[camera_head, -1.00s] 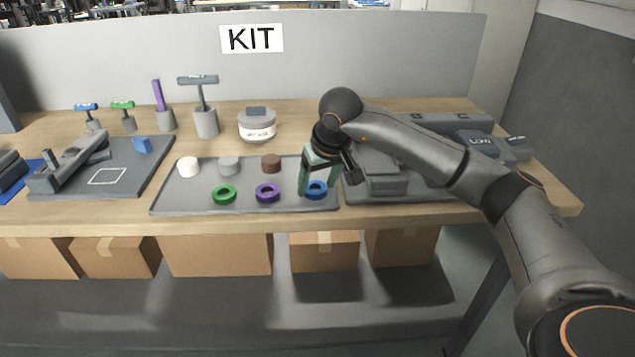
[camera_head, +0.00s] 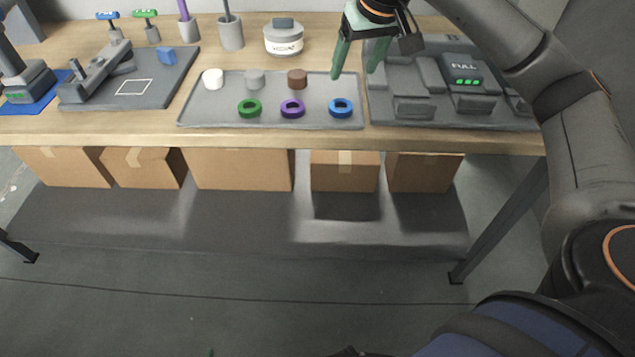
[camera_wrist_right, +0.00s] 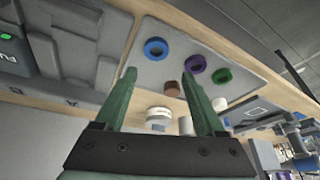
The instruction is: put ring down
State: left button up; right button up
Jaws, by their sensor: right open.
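The blue ring (camera_head: 340,107) lies flat at the right end of the front row on the grey tray (camera_head: 320,125). A purple ring (camera_head: 292,108) and a green ring (camera_head: 249,108) lie to its left in the same row. My right gripper (camera_head: 354,74) is open and empty, above and behind the blue ring, apart from it. In the right wrist view its green fingers (camera_wrist_right: 165,75) are spread, with the blue ring (camera_wrist_right: 156,48) visible beyond them on the tray. My left gripper does not show.
White (camera_head: 213,79), grey (camera_head: 254,79) and brown (camera_head: 297,79) round pieces sit in the tray's back row. A grey fixture with a lit FULL display (camera_head: 466,70) stands to the right. A lidded round container (camera_head: 283,38) stands behind the tray.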

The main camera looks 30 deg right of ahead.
jog(key=s+a+f+m+g+y, duration=0.2)
jog(key=a+f+y, duration=0.25)
jog(key=a, duration=0.65)
jog(key=s+a+f+m+g+y, duration=0.15)
jog(key=a+f+y, duration=0.3)
jog(key=a, duration=0.55)
jog(key=s+a+r+m+t+y, duration=0.2)
jog(key=a+m+y, duration=0.3)
jog(key=m, duration=0.3)
jog(key=s+a+r+m+t+y, duration=0.2)
jog(key=a+m+y, duration=0.35)
jog(key=m, duration=0.35)
jog(key=w+d+f+m+t+h, duration=0.2)
jog(key=d+f+m+t+h, duration=0.35)
jog(key=m, duration=1.05)
jog(key=w+d+f+m+t+h, duration=0.1)
jog(key=d+f+m+t+h, duration=0.2)
jog(key=f+m+t+h, duration=0.85)
jog(key=s+d+f+m+g+y, duration=0.1)
jog(key=s+d+f+m+g, duration=0.2)
jog(key=s+f+m+g, duration=1)
notch_tip(320, 180, down, 3)
jog(key=s+m, duration=0.1)
jog(key=m, duration=0.5)
jog(key=shift+s+r+m, duration=0.15)
jog(key=shift+s+m, duration=0.15)
jog(key=shift+s, duration=0.1)
